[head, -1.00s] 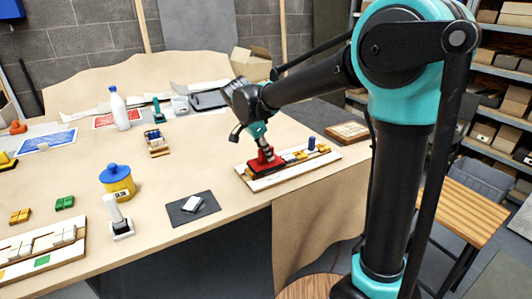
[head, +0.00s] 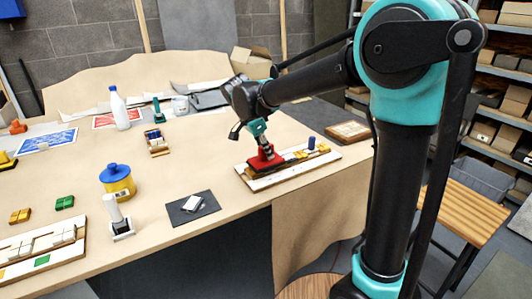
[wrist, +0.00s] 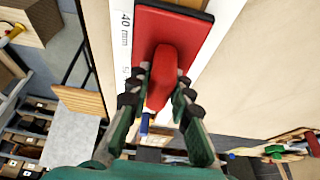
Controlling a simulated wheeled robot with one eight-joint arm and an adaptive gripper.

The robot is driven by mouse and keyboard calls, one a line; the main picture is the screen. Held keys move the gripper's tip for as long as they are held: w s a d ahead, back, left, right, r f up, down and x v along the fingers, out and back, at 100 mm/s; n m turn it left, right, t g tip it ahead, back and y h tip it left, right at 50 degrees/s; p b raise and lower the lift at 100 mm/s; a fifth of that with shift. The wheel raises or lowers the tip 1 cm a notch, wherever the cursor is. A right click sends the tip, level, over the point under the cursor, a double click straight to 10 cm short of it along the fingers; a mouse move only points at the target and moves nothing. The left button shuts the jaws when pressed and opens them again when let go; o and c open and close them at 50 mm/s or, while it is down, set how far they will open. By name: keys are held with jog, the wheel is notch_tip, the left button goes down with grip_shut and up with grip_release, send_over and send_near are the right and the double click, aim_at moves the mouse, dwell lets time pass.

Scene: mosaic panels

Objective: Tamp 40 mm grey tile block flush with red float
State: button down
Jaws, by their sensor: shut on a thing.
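The red float (head: 255,165) sits on the left part of a white-edged mosaic panel (head: 330,155) at the table's front right edge. My gripper (head: 265,150) is shut on the float's upright handle from above. In the wrist view, the gripper (wrist: 160,100) has a finger on each side of the red handle (wrist: 163,75), and the float's red plate with a dark edge (wrist: 170,30) covers the panel. A "40 mm" label (wrist: 125,28) shows on the white strip beside the plate. I cannot make out the grey tile block; the float hides the panel beneath it.
Yellow tiles (head: 301,154) and a blue cylinder (head: 312,143) are on the panel right of the float. A dark mat (head: 180,214) with a pale block, a yellow pot with blue lid (head: 118,187) and a wooden-framed board (head: 348,131) stand nearby. The table between is mostly clear.

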jog(key=shift+r, duration=3.1)
